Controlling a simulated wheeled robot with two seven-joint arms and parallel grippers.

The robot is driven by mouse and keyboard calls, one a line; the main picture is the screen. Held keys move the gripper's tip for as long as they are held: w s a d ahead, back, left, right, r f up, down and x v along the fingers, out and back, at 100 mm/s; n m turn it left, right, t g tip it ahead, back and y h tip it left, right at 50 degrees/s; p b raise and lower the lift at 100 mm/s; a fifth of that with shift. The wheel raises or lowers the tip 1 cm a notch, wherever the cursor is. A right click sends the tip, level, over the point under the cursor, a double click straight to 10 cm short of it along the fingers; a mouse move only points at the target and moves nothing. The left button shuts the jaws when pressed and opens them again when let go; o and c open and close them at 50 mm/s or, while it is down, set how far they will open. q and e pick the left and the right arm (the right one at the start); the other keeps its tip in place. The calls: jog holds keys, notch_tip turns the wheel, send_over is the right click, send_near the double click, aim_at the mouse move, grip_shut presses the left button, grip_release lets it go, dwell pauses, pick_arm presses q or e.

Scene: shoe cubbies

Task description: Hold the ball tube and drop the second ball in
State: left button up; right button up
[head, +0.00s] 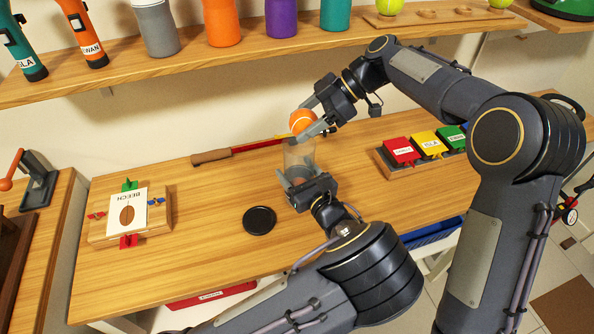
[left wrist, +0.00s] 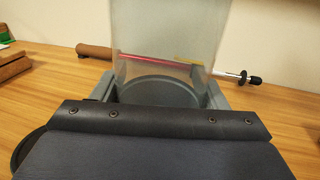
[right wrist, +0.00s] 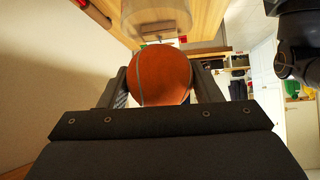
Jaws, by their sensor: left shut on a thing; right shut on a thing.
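The clear ball tube (head: 299,157) stands upright near the middle of the bench. My left gripper (head: 298,184) is shut around its lower part. In the left wrist view the see-through tube (left wrist: 168,40) rises between the fingers, its dark round base (left wrist: 160,90) showing; I see no ball in that part. My right gripper (head: 311,115) is shut on an orange ball (head: 301,121) above the tube's mouth. In the right wrist view the ball (right wrist: 160,74) sits between both fingers, with the tube (right wrist: 155,14) beyond it. A black round lid (head: 259,220) lies flat on the bench.
A shelf (head: 235,60) above the bench carries bottles, torches and a yellow-green ball (head: 389,6) on a wooden holder. A rod with a brown handle (head: 211,156) lies behind the tube. Coloured labelled blocks (head: 401,151) stand right; a card stand (head: 127,209) stands left.

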jog(key=shift+f, duration=0.95)
jog(key=o, duration=1.1)
jog(key=shift+c, duration=0.2)
jog(key=shift+r, duration=0.1)
jog(key=v, duration=1.2)
pick_arm(q)
jog(key=o, duration=1.1)
jog(key=shift+c, duration=0.2)
jog(key=shift+s+d, duration=0.1)
